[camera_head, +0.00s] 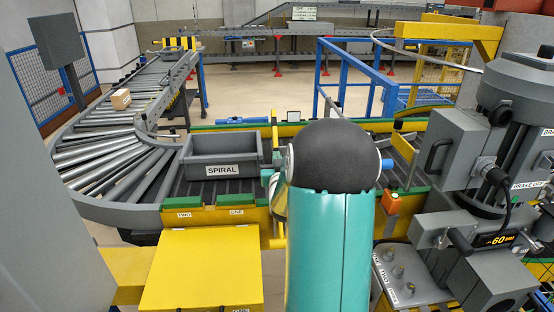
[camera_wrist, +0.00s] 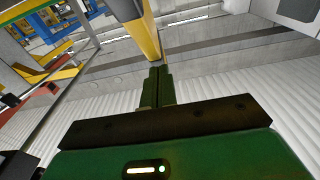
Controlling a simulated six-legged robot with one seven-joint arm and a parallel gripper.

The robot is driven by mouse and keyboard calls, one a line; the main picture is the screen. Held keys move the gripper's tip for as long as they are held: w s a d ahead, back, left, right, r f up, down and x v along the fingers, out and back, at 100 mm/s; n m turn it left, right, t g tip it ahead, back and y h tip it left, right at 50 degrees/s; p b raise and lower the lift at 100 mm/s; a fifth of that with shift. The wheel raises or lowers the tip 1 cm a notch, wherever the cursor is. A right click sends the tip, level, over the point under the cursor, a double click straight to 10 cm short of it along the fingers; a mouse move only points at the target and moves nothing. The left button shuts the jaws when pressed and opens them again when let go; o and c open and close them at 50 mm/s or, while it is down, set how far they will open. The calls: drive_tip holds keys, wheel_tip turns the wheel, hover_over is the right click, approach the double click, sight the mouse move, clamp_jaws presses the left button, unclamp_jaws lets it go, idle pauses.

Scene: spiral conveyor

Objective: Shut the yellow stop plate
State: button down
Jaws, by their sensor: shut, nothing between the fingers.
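I cannot tell for sure which yellow part is the stop plate. A yellow-and-black striped piece (camera_head: 180,43) stands upright at the far end of the roller conveyor. In the wrist view a yellow-sided bar (camera_wrist: 146,40) runs down from the top edge to just beyond my fingertips; I cannot tell whether it touches them. My gripper (camera_wrist: 159,70) is shut and empty, its dark green fingers together. In the head view my teal arm rises in the middle and hides my gripper.
A grey tote marked SPIRAL (camera_head: 221,157) sits on the conveyor beside my arm. A small carton (camera_head: 121,99) lies on the rollers (camera_head: 100,155) at left. A yellow box (camera_head: 203,270) is in front. Grey machinery (camera_head: 480,220) stands close at right, blue rails (camera_head: 350,75) behind.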

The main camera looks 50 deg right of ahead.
drive_tip(key=shift+w+d+f+g+y, duration=0.3)
drive_tip(key=shift+w+d+f+g, duration=0.1)
drive_tip(key=shift+w+d, duration=0.15)
drive_tip(key=w+d+f+g+y, duration=0.1)
drive_tip(key=w, duration=0.1)
drive_tip(key=w+d+f+g+y, duration=0.1)
drive_tip(key=d+f+g, duration=0.1)
drive_tip(key=shift+w+f, duration=0.3)
drive_tip(key=shift+w, duration=0.1)
drive_tip(key=shift+w+d+f+g+y, duration=0.5)
drive_tip(key=shift+f+g+y, duration=0.15)
drive_tip(key=shift+f, duration=0.55)
drive_tip(key=shift+w+d+f+g+y, duration=0.45)
drive_tip(key=shift+f+g+y, duration=0.25)
drive_tip(key=shift+f, duration=0.45)
drive_tip(key=shift+w+d+f+g+y, duration=0.4)
drive_tip(key=shift+w+f+g+y, duration=0.2)
drive_tip(key=shift+f, duration=0.6)
drive_tip(key=shift+r, duration=0.15)
